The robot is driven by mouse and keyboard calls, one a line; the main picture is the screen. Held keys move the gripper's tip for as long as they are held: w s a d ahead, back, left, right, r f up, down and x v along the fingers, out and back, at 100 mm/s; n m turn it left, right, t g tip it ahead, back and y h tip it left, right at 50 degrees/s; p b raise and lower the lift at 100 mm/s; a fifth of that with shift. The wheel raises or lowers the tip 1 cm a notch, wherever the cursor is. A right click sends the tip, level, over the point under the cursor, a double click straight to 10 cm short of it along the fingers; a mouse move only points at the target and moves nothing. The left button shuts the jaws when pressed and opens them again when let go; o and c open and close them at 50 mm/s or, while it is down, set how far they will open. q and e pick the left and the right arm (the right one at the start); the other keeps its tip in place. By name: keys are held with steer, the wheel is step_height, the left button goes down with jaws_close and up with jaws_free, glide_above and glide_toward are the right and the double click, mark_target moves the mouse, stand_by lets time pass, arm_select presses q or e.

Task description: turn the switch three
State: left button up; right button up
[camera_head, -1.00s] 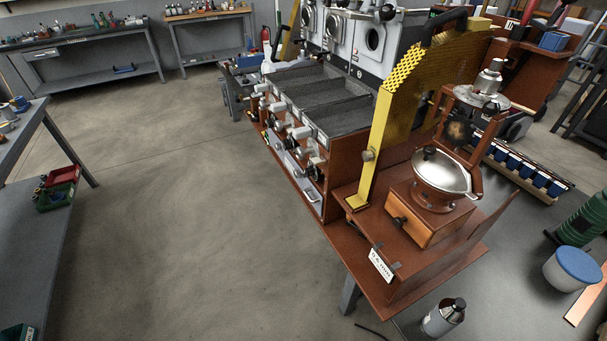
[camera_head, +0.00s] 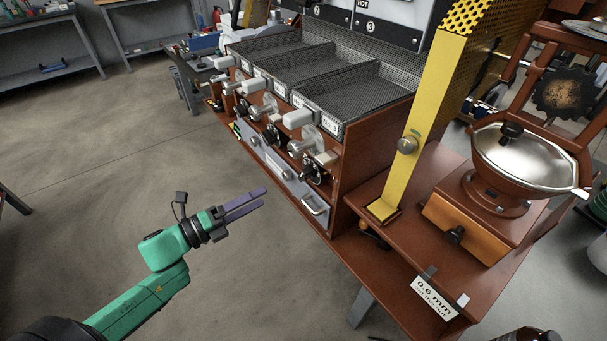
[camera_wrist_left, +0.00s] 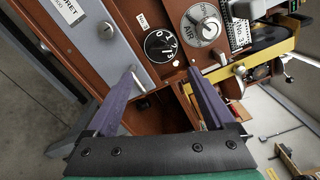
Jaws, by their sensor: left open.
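The roaster's front panel has a row of round black knobs; the nearest one (camera_head: 312,171) is below the tray labelled No. 3. In the left wrist view a black dial with white markings (camera_wrist_left: 161,46) shows ahead of the fingers, beside a silver AIR dial (camera_wrist_left: 201,25). My left gripper (camera_head: 258,200) has purple fingers and is open and empty, left of the panel and apart from it. In the left wrist view the fingers (camera_wrist_left: 163,80) point toward the panel, with the black dial beyond the gap between them.
A grey drawer front with a handle (camera_head: 314,206) lies low on the panel. White-handled levers (camera_head: 299,118) stick out below the mesh trays (camera_head: 345,94). A yellow post (camera_head: 432,110) and a grinder with a silver bowl (camera_head: 525,160) stand right.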

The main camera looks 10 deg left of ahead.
mark_target(301, 177)
arm_select(q)
steer(key=p+x, duration=0.1)
steer(key=x, duration=1.1)
steer(key=shift+w+d+r, duration=0.1)
steer(key=shift+w+d, duration=0.15)
steer(key=shift+d, duration=0.1)
steer(key=c, duration=1.4)
